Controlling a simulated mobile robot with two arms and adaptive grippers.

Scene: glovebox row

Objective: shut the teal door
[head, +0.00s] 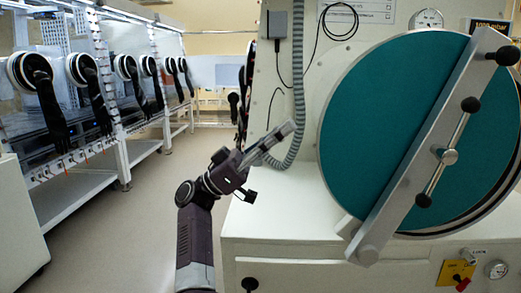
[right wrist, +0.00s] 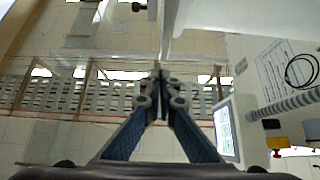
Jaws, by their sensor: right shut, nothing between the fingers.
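The teal door (head: 385,110) is a large round disc on the right of the head view. A grey diagonal bar (head: 420,150) crosses its face, with a black-knobbed cross handle (head: 450,156) on it. A dark and pale rim shows behind the door's lower right edge; I cannot tell how wide any gap is. My right gripper (head: 279,136) is left of the door, apart from it, pointing up and right. Its fingers also show in the right wrist view (right wrist: 160,78), closed together and empty. My left gripper is out of view.
The door is on a white cabinet whose ledge (head: 285,205) lies below my right gripper. A grey corrugated hose (head: 297,85) hangs behind the gripper. A yellow-and-red switch (head: 457,274) is below the door. Gloveboxes line the left; the floor (head: 110,220) between is clear.

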